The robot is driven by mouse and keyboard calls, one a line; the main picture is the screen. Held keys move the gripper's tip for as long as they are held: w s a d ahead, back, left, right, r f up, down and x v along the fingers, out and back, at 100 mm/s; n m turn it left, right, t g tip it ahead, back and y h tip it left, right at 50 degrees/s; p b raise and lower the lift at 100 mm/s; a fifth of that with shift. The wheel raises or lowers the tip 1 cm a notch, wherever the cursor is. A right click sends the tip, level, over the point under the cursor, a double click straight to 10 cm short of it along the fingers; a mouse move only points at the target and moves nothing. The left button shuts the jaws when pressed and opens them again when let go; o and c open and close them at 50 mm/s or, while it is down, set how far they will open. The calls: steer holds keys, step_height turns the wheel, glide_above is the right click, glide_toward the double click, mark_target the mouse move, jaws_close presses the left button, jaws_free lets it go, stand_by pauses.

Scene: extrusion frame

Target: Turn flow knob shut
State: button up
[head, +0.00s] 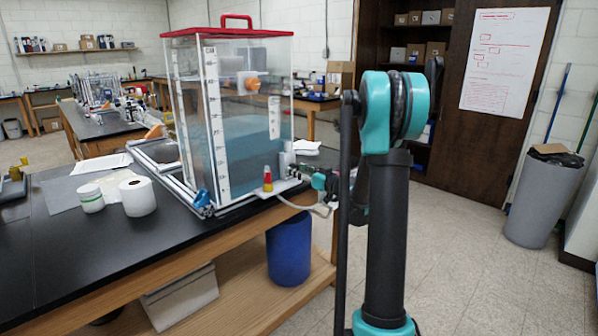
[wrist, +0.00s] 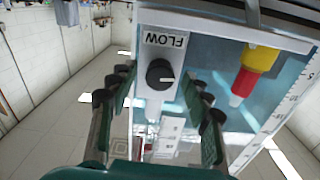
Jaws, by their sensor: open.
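The flow knob (wrist: 160,74) is a round black knob with a pale pointer mark aimed to the right in the wrist view. It sits on a light panel under an upside-down FLOW label (wrist: 165,39). My gripper (wrist: 160,80) is open, one finger on each side of the knob, with visible gaps; I cannot tell how deep the fingertips reach. In the head view my gripper (head: 326,180) is at the lower right corner of the clear water tank (head: 222,120). The knob cannot be made out there.
A red-and-yellow fitting (head: 267,180) stands beside the knob's panel; it also shows in the wrist view (wrist: 250,72). The black bench (head: 60,255) holds a paper roll (head: 138,196) and a white jar (head: 91,198). A blue drum (head: 289,248) stands below.

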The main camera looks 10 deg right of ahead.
steer(key=shift+c, duration=0.6)
jaws_close()
